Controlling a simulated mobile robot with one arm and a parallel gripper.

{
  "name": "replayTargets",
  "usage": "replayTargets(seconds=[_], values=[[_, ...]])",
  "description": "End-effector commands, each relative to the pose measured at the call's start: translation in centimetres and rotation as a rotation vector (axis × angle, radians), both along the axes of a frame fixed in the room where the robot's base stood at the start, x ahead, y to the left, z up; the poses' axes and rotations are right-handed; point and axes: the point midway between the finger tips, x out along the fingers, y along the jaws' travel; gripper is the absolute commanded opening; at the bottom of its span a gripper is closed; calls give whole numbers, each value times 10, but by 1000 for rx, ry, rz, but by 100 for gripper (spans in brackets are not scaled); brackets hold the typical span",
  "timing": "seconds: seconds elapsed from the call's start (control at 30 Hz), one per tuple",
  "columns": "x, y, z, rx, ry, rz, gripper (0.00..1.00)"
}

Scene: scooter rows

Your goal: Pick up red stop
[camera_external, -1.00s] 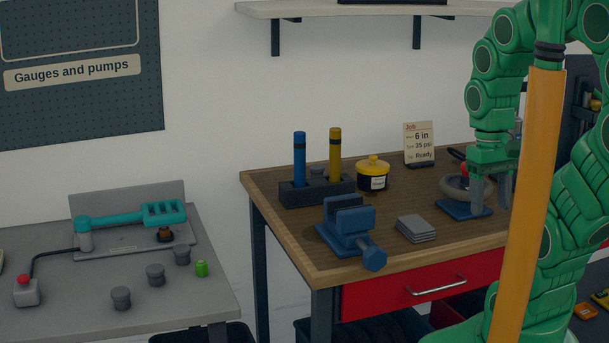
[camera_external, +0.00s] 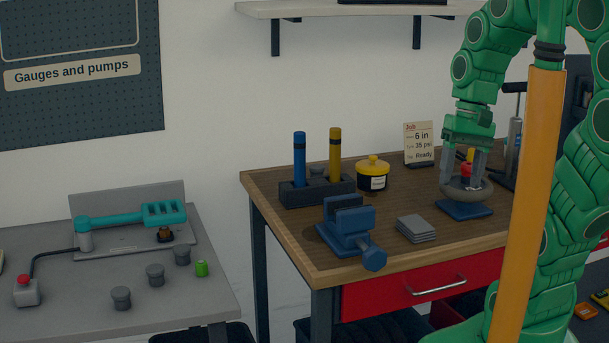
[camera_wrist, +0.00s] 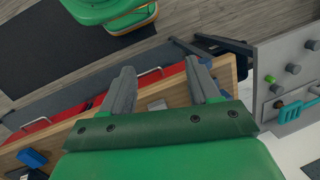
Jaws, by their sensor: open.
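A small red piece (camera_external: 466,170) shows at the grey round dish (camera_external: 456,193), which sits on a blue square base (camera_external: 464,209) on the wooden bench. A bit of yellow (camera_external: 471,155) shows just above the red piece. My gripper (camera_external: 466,179) points down over the dish, open, with one finger on each side of the red piece in the outside view. I cannot tell whether the fingers touch it. In the wrist view my gripper (camera_wrist: 160,76) has its fingers wide apart, and the red piece is not seen there.
A grey plate stack (camera_external: 416,228), a blue vise (camera_external: 347,226), a yellow-lidded jar (camera_external: 373,174) and a holder (camera_external: 316,192) with blue and yellow tubes stand to the left. A job card (camera_external: 418,143) stands behind. A separate grey bench (camera_external: 60,318) holds a red button (camera_external: 23,281).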

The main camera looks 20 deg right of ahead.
Motion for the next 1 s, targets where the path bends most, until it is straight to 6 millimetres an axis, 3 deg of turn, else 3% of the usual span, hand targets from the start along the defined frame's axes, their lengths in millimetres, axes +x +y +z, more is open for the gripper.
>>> replayTargets(seconds=[0.17, 0.4, 0.53, 0.77, 1.0], values=[[31, 28, -1, 116, 21, -136, 61], [98, 69, 5, 339, 83, -442, 61], [139, 83, 10, 457, 137, -627, 61], [217, 85, 19, 658, 264, -974, 61], [291, 63, 19, 830, 420, -1317, 61]])
